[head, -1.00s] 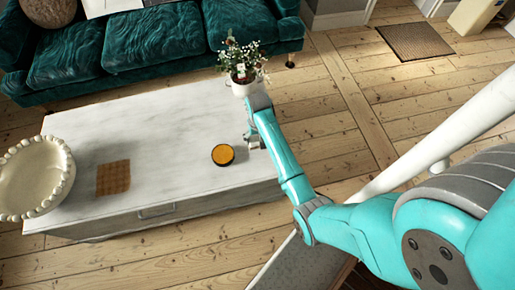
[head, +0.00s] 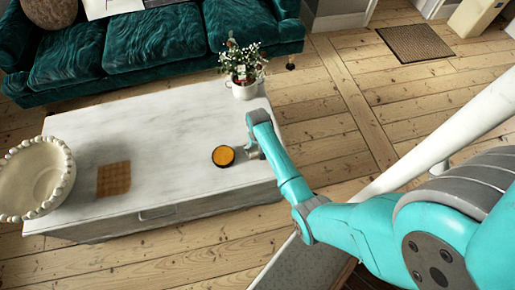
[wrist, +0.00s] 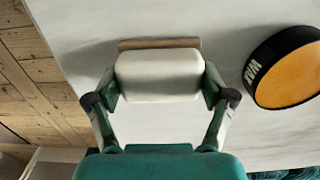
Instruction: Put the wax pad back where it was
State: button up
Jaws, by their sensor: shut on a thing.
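My gripper (head: 255,151) is over the right end of the white marble-look table (head: 180,110). In the wrist view, my gripper (wrist: 160,82) is shut on a pale rounded block with a thin brown face, which I take to be the wax pad (wrist: 158,68). The brown face points away from the gripper. Whether the pad touches the tabletop, I cannot tell. A round black tin with an orange top (head: 223,156) stands just left of my gripper in the head view. In the wrist view the tin (wrist: 290,70), lettered "WAX", is at right, apart from the pad.
A brown checked square (head: 114,179) lies flat on the table's left part, beside a cream beaded bowl (head: 35,180). A white pot with a flowering plant (head: 243,88) stands at the far right corner. The table's middle is clear. A teal sofa (head: 150,42) stands behind.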

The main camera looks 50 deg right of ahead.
jog(key=o, duration=1)
notch_tip(320, 180, up, 12)
jog(key=shift+r, duration=0.1)
jog(key=s+a+f+n+t+h, duration=0.1)
jog(key=s+a+f+t, duration=0.2)
jog(key=s+a+f, duration=0.4)
jog(key=s+a+r+n+t, duration=0.2)
jog(key=s+a+r+t, duration=0.15)
jog(key=s+a, duration=0.5)
jog(key=s+a+r+n+t, duration=0.1)
jog(key=s+a+r+t, duration=0.1)
jog(key=s+r, duration=0.3)
jog(key=s+a+r+n+t, duration=0.1)
jog(key=s+r, duration=0.5)
jog(key=r, duration=0.7)
jog(key=s+a+r+n+t+y, duration=0.1)
jog(key=s+a+r+t, duration=0.2)
jog(key=r, duration=0.6)
jog(key=shift+s+r+n+t, duration=0.15)
jog(key=shift+s+n+t, duration=0.25)
jog(key=shift+s+t, duration=0.9)
jog(key=shift+s, duration=0.1)
